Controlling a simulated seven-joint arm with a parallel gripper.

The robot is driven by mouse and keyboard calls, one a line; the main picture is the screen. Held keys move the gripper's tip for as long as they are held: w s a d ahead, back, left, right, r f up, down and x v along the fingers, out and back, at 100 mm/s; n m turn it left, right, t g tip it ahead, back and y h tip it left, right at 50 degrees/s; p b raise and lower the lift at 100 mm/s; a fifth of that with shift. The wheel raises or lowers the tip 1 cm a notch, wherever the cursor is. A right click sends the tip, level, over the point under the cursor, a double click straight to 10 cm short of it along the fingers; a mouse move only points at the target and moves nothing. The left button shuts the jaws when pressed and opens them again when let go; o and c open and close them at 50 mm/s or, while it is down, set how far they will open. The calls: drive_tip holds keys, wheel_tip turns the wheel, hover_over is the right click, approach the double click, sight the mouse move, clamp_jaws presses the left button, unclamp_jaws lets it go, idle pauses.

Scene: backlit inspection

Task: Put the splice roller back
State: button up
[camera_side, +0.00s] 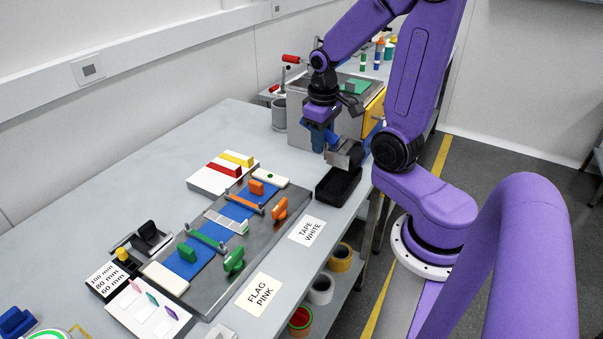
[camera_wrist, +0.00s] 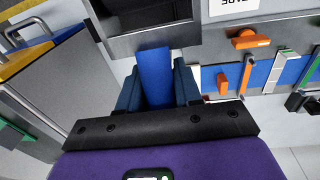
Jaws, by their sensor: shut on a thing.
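My gripper (camera_side: 322,143) hangs over the back right of the bench, beside the black open bin (camera_side: 338,187). In the wrist view its dark blue fingers (camera_wrist: 157,88) are shut on a bright blue strip (camera_wrist: 154,70), whose far end reaches to the edge of the bin (camera_wrist: 150,44). The splice roller is not clearly identifiable. A black piece with an upright grip (camera_side: 148,232) sits in a dark holder at the front left and may be it. The splice plate (camera_side: 262,228) carries a blue web (camera_side: 182,263) with orange and green clamps.
A white block with red and yellow strips (camera_side: 226,170) stands behind the plate. The TAPE WHITE card (camera_side: 307,230) and FLAG PINK card (camera_side: 259,294) lie along the bench's near edge. A grey cabinet (camera_side: 300,132) is behind my gripper. The back left of the bench is clear.

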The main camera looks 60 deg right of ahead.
drive_tip(key=w+d+f, duration=0.1)
drive_tip(key=w+f, duration=0.2)
drive_tip(key=w, duration=0.1)
drive_tip(key=w+d+f, duration=0.2)
drive_tip(key=w+f, duration=0.1)
drive_tip(key=w, duration=0.1)
drive_tip(key=w+d+f, duration=0.2)
drive_tip(key=w+f, duration=0.1)
drive_tip(key=w, duration=0.1)
drive_tip(key=shift+f, duration=0.1)
drive_tip(key=shift+w+d+f, duration=0.15)
drive_tip(key=shift+w+f, duration=0.05)
drive_tip(key=shift+f, duration=0.05)
drive_tip(key=shift+w+f, duration=0.1)
drive_tip(key=shift+f, duration=1.5)
drive_tip(key=shift+f, duration=0.1)
drive_tip(key=o, duration=1)
